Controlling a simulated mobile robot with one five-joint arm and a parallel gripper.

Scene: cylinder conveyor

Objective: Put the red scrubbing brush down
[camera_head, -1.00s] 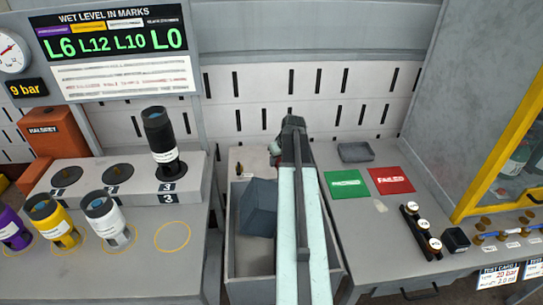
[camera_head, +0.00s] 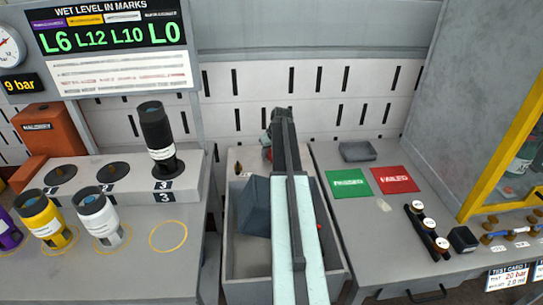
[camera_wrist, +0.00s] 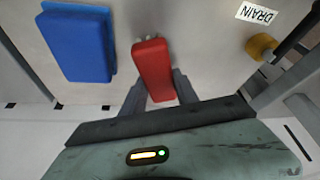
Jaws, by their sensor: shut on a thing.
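The red scrubbing brush (camera_wrist: 153,68) is between the two fingers of my gripper (camera_wrist: 158,92) in the wrist view, and the fingers are shut on its near part. Its far end points away from my wrist, over or against a pale surface; I cannot tell whether it touches. In the head view my arm hides most of the brush and gripper; a small red patch (camera_head: 267,153) shows just left of the arm's far end, above the back of the grey sink.
A blue block (camera_wrist: 78,45) lies left of the brush. A DRAIN label (camera_wrist: 257,13) and brass knob (camera_wrist: 262,45) are to the right.

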